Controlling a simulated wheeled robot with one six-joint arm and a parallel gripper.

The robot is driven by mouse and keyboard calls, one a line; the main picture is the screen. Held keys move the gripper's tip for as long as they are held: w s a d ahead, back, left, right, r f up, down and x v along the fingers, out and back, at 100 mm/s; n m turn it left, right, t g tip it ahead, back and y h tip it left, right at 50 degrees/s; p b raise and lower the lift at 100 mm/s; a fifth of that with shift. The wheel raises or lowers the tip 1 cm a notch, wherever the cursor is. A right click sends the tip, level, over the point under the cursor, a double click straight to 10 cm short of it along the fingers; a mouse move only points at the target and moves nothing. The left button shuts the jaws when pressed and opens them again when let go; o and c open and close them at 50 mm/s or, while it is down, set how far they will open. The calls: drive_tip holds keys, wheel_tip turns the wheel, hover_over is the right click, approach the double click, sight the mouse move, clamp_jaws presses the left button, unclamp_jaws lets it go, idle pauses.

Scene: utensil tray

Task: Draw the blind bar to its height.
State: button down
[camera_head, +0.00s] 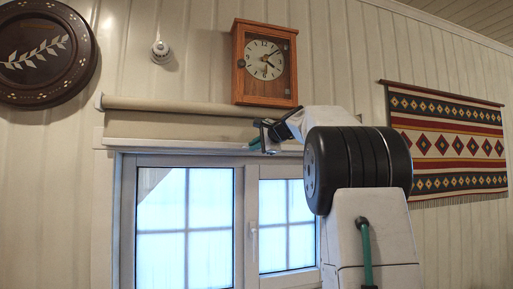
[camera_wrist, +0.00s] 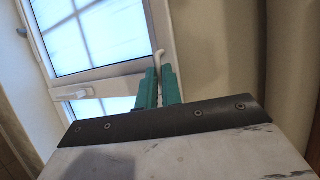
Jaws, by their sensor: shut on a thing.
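The roller blind (camera_head: 170,121) hangs from its roller above the window. Its pale bottom bar (camera_head: 170,145) lies level along the top of the window frame. My gripper (camera_head: 256,143) is at the bar, right of its middle. In the wrist view the teal fingers (camera_wrist: 160,80) are close together, with a small white hooked piece (camera_wrist: 158,57) at their tips. My gripper is shut on this piece, which seems to be part of the blind bar. The fingers hide some of it. My arm covers the bar's right end in the head view.
The window (camera_head: 187,225) below has two panes and a white handle (camera_head: 253,240). A wooden clock (camera_head: 264,88) is just above the roller. A round dark plate (camera_head: 42,50) hangs at the left, and a patterned textile (camera_head: 447,143) hangs at the right.

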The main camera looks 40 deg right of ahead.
drive_tip(key=c, duration=1.6)
unclamp_jaws()
drive_tip(key=shift+r, duration=0.35)
drive_tip(key=shift+o, duration=0.2)
drive_tip(key=shift+f, duration=0.1)
drive_tip(key=v, duration=0.7)
drive_tip(key=shift+s, duration=0.4)
drive_tip(key=shift+a, duration=0.1)
wheel_tip(320, 180, down, 10)
drive_tip(key=s+n+g, duration=0.1)
drive_tip(key=n+g, duration=0.2)
drive_tip(key=s+a+f+n+g+y, duration=0.2)
drive_tip(key=s+a+f+n+g, duration=0.25)
drive_tip(key=a+f, duration=0.95)
drive_tip(key=s+a+f+n+g+h, duration=0.1)
drive_tip(key=s+a+f+n+g, duration=0.5)
drive_tip(key=s+a+f+n, duration=0.6)
drive_tip(key=s+a+f, duration=0.9)
drive_tip(key=s+a, duration=0.3)
drive_tip(key=s, duration=0.1)
drive_tip(key=shift+f, duration=0.2)
